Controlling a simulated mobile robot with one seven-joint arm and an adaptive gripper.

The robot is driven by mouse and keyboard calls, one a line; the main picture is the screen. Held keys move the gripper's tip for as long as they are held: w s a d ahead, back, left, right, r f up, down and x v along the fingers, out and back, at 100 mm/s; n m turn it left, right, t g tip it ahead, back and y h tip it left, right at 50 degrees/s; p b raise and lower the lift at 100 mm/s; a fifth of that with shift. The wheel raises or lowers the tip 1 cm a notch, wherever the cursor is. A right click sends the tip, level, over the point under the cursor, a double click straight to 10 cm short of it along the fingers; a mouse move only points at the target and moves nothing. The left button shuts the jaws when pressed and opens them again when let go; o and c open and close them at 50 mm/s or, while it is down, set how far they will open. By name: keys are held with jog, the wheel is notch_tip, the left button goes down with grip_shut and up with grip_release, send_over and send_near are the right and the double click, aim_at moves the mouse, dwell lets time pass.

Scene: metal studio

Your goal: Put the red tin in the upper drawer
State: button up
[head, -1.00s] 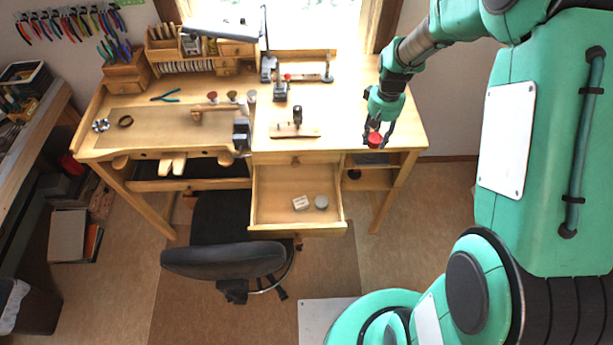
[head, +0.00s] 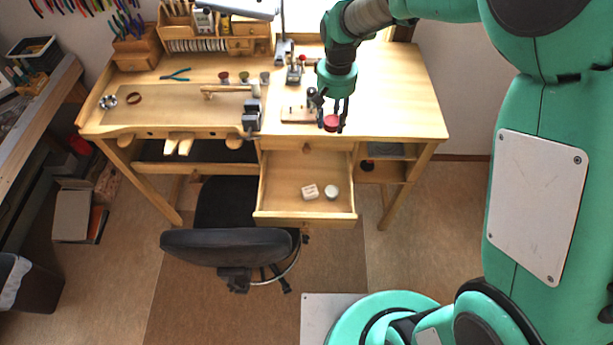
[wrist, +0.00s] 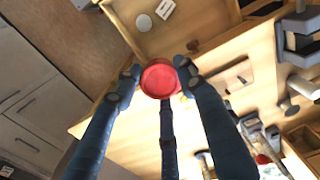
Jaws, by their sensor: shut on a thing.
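The red tin (head: 331,123) is held between the fingertips of my gripper (head: 333,112), over the front right part of the workbench top. In the wrist view the round red tin (wrist: 160,80) sits between the fingers of my gripper (wrist: 159,75). A drawer (head: 280,190) is pulled out below and in front of the tin, with a small white block (head: 310,192) and a round grey-white tin (head: 331,192) inside. Above it, under the bench top, is a closed front with a knob (head: 307,147).
A wooden tool (head: 300,115) and a vise (head: 251,118) are on the bench (head: 400,105), left of my gripper. The bench's right side is clear. A chair (head: 228,246) stands before the bench. Open shelves (head: 385,175) are right of the drawer.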

jog(key=s+a+b, duration=0.2)
jog(key=s+a, duration=0.1)
jog(key=a, duration=0.4)
jog(key=s+a+b, duration=0.3)
jog(key=s+a, duration=0.1)
jog(key=a, duration=0.3)
send_over(289, 194)
notch_tip(289, 194, down, 20)
jog(key=shift+s+f+p, duration=0.1)
jog(key=shift+p, duration=0.2)
jog(key=shift+f+b, duration=0.8)
jog(key=shift+f, duration=2.3)
jog(key=shift+f+b, duration=0.5)
jog(key=shift+f, duration=1.35)
jog(key=shift+f, duration=0.15)
